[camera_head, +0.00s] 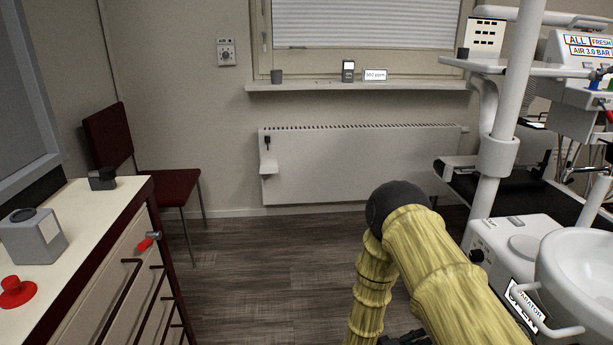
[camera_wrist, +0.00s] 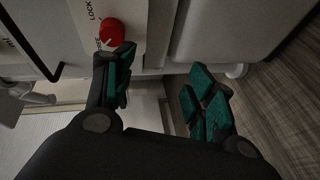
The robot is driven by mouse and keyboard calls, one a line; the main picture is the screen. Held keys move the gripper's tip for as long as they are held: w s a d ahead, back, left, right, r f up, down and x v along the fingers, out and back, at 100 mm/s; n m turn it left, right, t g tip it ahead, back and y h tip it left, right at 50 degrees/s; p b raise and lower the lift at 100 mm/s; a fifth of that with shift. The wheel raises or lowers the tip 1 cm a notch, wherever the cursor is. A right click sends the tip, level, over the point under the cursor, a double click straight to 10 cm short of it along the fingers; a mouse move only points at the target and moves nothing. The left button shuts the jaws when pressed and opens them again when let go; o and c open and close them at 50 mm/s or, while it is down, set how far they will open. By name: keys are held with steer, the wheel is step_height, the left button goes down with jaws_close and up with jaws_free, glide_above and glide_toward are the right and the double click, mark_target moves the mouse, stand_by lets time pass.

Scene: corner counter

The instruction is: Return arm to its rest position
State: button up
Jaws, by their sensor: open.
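My arm (camera_head: 430,262), in a yellow sleeve with a black elbow cap, is bent at the lower middle right of the head view. Its far end drops out of the bottom of the frame. In the wrist view my gripper (camera_wrist: 162,82) is open, with dark fingers and green pads set well apart and nothing between them. The left finger is close to a red knob (camera_wrist: 112,33) on a white panel marked "LOCK"; I cannot tell whether they touch.
A white dental unit (camera_head: 520,250) with a basin (camera_head: 585,275) stands close to the right of my arm. A drawer cabinet (camera_head: 120,265) is at left. A chair (camera_head: 145,160) and a radiator (camera_head: 360,165) are behind. The dark floor (camera_head: 260,260) between is clear.

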steer(key=s+a+f+y, duration=0.3)
steer(key=s+f+y, duration=0.5)
steer(key=s, duration=0.5)
steer(key=s+a+r+m+g+y, duration=0.1)
steer(key=s+a+g+y, duration=0.25)
steer(key=s, duration=0.85)
steer(key=s+a+r+m+g+y, duration=0.1)
steer(key=s+a+m+g+y, duration=0.2)
steer(key=s, duration=0.9)
step_height(320, 180, up, 17)
steer(key=n+p, duration=0.1)
steer(key=p, duration=1.6)
steer(key=shift+a, duration=0.35)
